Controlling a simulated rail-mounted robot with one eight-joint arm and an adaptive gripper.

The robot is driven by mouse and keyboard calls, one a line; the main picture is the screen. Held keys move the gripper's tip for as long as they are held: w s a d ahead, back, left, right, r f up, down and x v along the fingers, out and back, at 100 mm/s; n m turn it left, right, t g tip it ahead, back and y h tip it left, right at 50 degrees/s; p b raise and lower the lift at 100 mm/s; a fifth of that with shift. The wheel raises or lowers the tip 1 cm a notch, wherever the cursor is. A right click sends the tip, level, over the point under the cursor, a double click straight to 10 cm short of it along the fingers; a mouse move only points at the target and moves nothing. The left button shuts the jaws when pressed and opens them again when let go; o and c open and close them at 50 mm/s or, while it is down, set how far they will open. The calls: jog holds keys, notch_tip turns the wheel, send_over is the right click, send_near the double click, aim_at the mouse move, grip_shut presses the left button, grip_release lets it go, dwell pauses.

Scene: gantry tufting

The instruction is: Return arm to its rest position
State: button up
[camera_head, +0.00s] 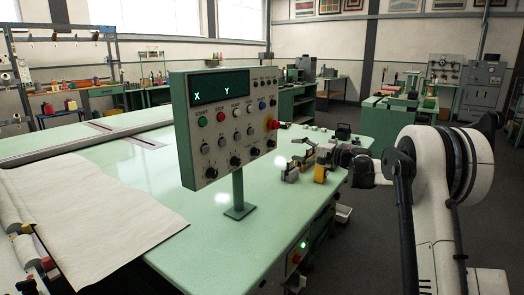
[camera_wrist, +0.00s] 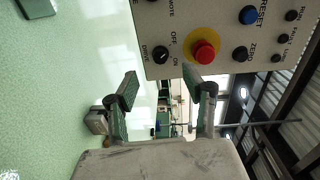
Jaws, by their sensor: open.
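My gripper (camera_head: 304,152) is at the right of the green control panel (camera_head: 227,84) in the head view, over the right part of the pale green table (camera_head: 160,215). My arm reaches in from the right edge of that view. In the wrist view my gripper (camera_wrist: 160,82) has its two fingers spread apart with nothing between them. The panel's red stop button (camera_head: 271,125) on a yellow ring also shows in the wrist view (camera_wrist: 205,52), close beyond the right fingertip. I cannot tell the exact gap to it.
The panel stands on a post (camera_head: 239,192) on the table. Small items, one of them yellow (camera_head: 320,173), lie under or beside my gripper. A white cloth (camera_head: 80,210) covers the left of the table. Dark open floor (camera_head: 345,235) lies beyond the table's right edge.

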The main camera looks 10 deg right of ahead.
jog(key=s+a+r+n+g+h, duration=0.15)
jog(key=s+a, duration=0.25)
jog(key=s, duration=0.5)
jog(key=s+a+r+n+g+h, duration=0.1)
jog(key=s+a+r+h, duration=0.2)
jog(key=s, duration=0.7)
jog(key=s+a+n+g+h, duration=0.2)
jog(key=s+a, duration=0.3)
jog(key=s, duration=0.4)
jog(key=s+d+f+n+h, duration=0.1)
jog(key=s+f, duration=0.3)
jog(key=s, duration=0.6)
jog(key=s+d+f+n+h, duration=0.1)
jog(key=s+d+f+h, duration=0.1)
jog(key=s, duration=0.8)
jog(key=s+d+f+n+h, duration=0.1)
jog(key=s+d+f+h, duration=0.1)
jog(key=s+f, duration=0.3)
jog(key=s+h, duration=0.1)
jog(key=s, duration=0.3)
jog(key=shift+s+f, duration=0.3)
jog(key=shift+s, duration=0.1)
jog(key=shift+n+h, duration=0.25)
